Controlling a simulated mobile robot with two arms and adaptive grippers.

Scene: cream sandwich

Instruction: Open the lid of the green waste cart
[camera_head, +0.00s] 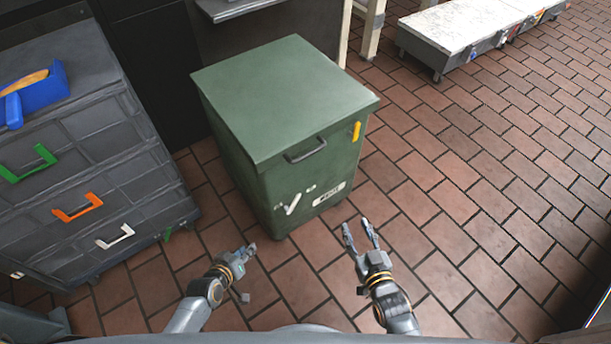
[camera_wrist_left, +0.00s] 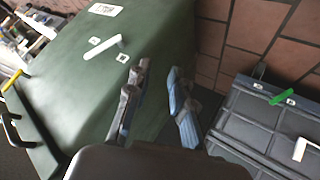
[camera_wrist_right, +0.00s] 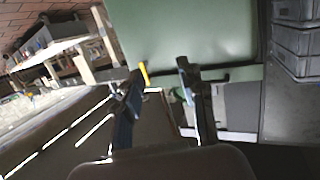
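The green waste cart (camera_head: 308,185) stands upright on the tile floor in front of me, its flat green lid (camera_head: 285,95) lying shut on top. A dark handle (camera_head: 306,150) sits at the lid's front edge, with a yellow piece (camera_head: 356,131) to its right. My left gripper (camera_head: 246,252) is low in front of the cart, apart from it; in the left wrist view its fingers (camera_wrist_left: 157,90) are spread and empty. My right gripper (camera_head: 359,228) is open and empty in front of the cart's right side. In the right wrist view the cart (camera_wrist_right: 200,35) shows beyond its fingers (camera_wrist_right: 158,75).
A grey drawer cabinet (camera_head: 90,165) with green, orange and white handles stands left of the cart, a blue item (camera_head: 40,95) on top. A low white-topped bench (camera_head: 470,25) is at the back right. The floor (camera_head: 480,200) to the right is clear.

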